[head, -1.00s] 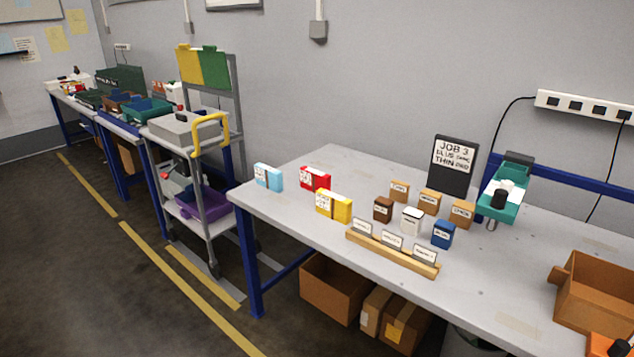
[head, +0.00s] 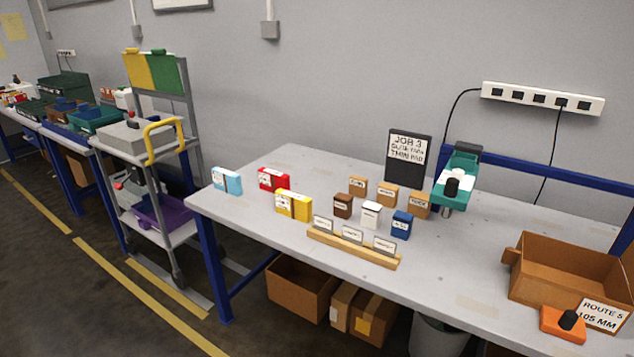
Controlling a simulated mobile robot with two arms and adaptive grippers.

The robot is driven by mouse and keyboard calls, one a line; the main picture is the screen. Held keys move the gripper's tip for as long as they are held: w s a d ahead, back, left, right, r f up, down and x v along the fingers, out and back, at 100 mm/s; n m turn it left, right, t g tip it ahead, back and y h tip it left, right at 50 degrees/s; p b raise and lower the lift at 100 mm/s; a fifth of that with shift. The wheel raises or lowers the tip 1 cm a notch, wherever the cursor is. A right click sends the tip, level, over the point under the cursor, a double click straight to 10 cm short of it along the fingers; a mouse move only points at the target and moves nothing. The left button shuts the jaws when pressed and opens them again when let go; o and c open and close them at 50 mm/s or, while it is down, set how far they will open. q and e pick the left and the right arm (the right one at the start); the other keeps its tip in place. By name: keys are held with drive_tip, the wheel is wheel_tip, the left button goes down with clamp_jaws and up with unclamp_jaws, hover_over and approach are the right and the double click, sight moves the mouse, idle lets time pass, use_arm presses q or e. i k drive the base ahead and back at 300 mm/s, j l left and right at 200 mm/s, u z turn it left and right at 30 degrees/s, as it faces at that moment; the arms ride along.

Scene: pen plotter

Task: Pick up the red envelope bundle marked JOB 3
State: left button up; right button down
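The red envelope bundle (head: 273,179) stands on the grey workbench (head: 460,262) towards its left end, with a white label on its front that is too small to read. A light blue bundle (head: 227,181) stands to its left, and a yellow bundle (head: 294,204) stands in front of it and a little to the right. A black sign (head: 408,158) at the back of the bench begins with JOB 3; its lower lines are hard to read. Neither of my grippers shows in the head view.
Small brown, white and blue (head: 401,225) boxes stand mid-bench behind a wooden card rack (head: 352,248). A teal device (head: 456,178) stands at the back, an open brown box (head: 568,272) at the right. A grey cart (head: 150,140) stands left of the bench. The bench's front left corner is clear.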

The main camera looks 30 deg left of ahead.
sight(271, 180)
drive_tip(key=j+z, duration=0.85)
drive_tip(key=j, duration=0.2)
drive_tip(key=j+z, duration=0.45)
drive_tip(key=k+j, duration=0.05)
